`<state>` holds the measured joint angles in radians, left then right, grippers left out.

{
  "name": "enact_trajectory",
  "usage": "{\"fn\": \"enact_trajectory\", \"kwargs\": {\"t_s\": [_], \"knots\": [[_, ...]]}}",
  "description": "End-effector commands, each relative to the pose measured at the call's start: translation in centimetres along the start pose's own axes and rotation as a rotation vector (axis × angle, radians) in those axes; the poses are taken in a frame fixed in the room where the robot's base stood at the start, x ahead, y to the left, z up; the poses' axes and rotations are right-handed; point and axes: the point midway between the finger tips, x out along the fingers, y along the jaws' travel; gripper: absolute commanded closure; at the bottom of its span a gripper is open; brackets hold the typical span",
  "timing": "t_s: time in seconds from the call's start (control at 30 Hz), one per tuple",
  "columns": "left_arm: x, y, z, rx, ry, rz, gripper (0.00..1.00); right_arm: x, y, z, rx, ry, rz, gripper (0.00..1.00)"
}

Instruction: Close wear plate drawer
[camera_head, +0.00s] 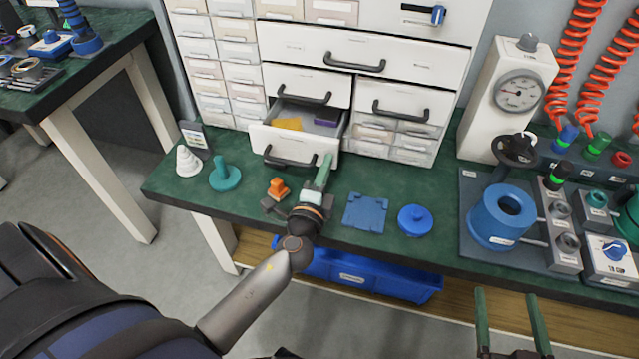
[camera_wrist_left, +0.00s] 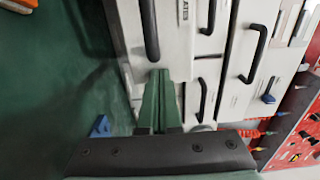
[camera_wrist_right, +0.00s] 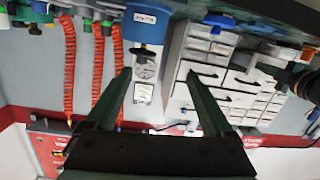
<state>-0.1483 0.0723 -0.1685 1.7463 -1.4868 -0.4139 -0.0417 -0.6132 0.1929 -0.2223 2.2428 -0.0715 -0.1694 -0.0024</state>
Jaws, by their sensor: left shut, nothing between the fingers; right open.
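The open drawer's white front (camera_head: 265,140) with its dark handle (camera_head: 290,160) stands out from the lower left of the white cabinet. Inside it are a yellow piece (camera_head: 288,123) and a purple piece (camera_head: 326,122). My left gripper (camera_head: 326,160) is shut and empty at the right end of the drawer front; I cannot tell whether it touches. In the left wrist view its closed fingers (camera_wrist_left: 159,75) are beside the drawer front, near its handle (camera_wrist_left: 150,30). My right gripper (camera_head: 510,292) is open and empty in front of the bench; the right wrist view shows its spread fingers (camera_wrist_right: 158,75).
On the green bench are a white cone (camera_head: 188,163), a teal knob (camera_head: 224,176), an orange part (camera_head: 278,188), a blue plate (camera_head: 366,211) and a blue lid (camera_head: 415,219). A gauge stand (camera_head: 507,95) and blue ring fixture (camera_head: 502,217) stand right. The other drawers look shut.

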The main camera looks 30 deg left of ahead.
Motion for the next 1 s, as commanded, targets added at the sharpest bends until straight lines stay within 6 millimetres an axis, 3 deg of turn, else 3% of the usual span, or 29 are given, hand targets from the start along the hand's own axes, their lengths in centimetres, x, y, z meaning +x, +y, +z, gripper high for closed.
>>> {"fn": "enact_trajectory", "kwargs": {"t_s": [0.03,0.2,0.5,0.7,1.0], "knots": [[1.5,-0.1,0.0,-0.001,-0.002,-0.005,1.00,0.2,0.3,-2.0,-0.017,0.067,0.002,0.13],[5.4,0.0,0.0,-0.001,-0.001,-0.005,1.00,0.0,0.6,-5.7,-0.064,0.220,0.006,0.13],[10.1,0.1,0.1,-0.001,-0.001,-0.002,1.00,-2.0,0.4,-12.4,-0.148,0.502,0.003,0.13],[11.4,0.1,0.1,0.001,-0.001,0.000,1.00,-3.0,0.2,-14.5,-0.176,0.594,0.000,0.13],[11.8,-0.1,0.1,0.000,-0.002,-0.002,1.00,-3.3,0.2,-14.9,-0.181,0.611,-0.001,0.13]]}}
